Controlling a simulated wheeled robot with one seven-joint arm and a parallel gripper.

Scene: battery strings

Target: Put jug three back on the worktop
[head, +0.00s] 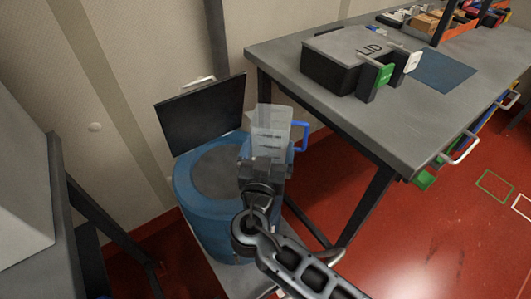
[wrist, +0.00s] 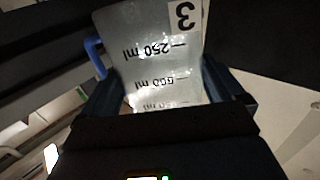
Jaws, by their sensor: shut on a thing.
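Jug three (head: 270,128) is a clear, pale jug with a blue handle on its right in the head view. In the wrist view the jug (wrist: 150,60) shows a "3" label and ml marks, all upside down in the picture. My gripper (head: 263,163) is shut on the jug, with a dark finger on either side of it in the wrist view (wrist: 168,95). The jug is held in the air near the right side of the blue drum. The grey worktop (head: 420,130) is to the right of the jug, apart from it.
The blue drum (head: 190,195) has a grey round top and a dark panel (head: 200,113) standing behind it. On the worktop are a dark box marked LID (head: 340,62), a blue mat (head: 443,70) and an orange tray at the back.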

